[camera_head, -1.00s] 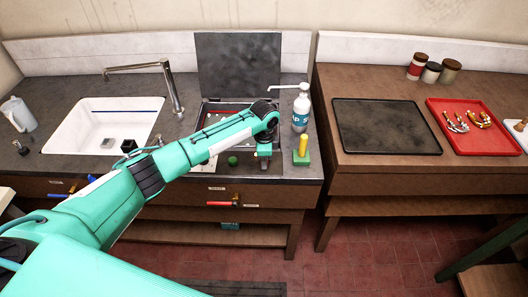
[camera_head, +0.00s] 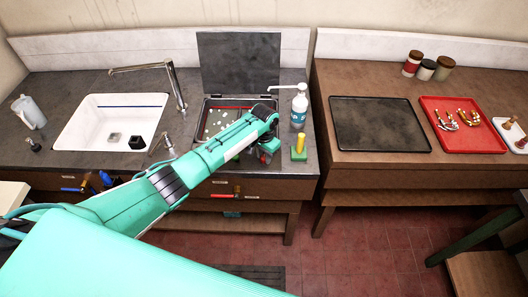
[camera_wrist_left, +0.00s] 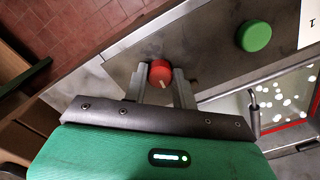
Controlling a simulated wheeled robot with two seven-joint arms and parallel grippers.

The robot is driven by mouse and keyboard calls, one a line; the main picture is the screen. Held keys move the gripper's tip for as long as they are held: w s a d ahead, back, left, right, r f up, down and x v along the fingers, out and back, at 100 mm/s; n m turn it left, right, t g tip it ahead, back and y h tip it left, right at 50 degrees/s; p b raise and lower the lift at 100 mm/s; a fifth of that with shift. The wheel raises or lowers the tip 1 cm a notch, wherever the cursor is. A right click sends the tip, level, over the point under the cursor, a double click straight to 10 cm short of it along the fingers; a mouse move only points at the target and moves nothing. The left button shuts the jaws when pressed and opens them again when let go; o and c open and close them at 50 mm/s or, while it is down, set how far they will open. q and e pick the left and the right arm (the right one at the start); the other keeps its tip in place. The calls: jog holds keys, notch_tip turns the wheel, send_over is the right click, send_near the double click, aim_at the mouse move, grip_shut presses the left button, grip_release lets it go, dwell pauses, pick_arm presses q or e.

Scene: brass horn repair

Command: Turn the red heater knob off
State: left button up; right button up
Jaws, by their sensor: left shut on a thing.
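The red heater knob (camera_wrist_left: 160,72) sits on the grey panel in the left wrist view, with a pale pointer line on its face. My left gripper (camera_wrist_left: 160,80) is shut on it, with one finger on each side. In the head view my left gripper (camera_head: 267,153) is at the front edge of the counter, in front of the open basin; it and the arm largely hide the knob there. A green knob (camera_wrist_left: 255,36) is on the same panel, apart from the gripper. My right gripper is not in view.
The basin (camera_head: 247,103) holds pale pieces, its dark lid (camera_head: 240,62) standing open. A pump bottle (camera_head: 299,110) and a green block with a yellow peg (camera_head: 299,150) stand close right of my gripper. A sink (camera_head: 110,122) is at left, a black tray (camera_head: 380,125) at right.

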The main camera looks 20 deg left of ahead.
aim_at(264, 157)
pick_arm(q)
jog(key=shift+n+p, duration=0.3)
jog(key=shift+n, duration=0.3)
jog(key=o, duration=1)
jog(key=shift+r, duration=0.15)
notch_tip(264, 157, up, 14)
jog(key=b, duration=0.4)
jog(key=shift+f, duration=0.2)
jog(key=shift+f, duration=0.1)
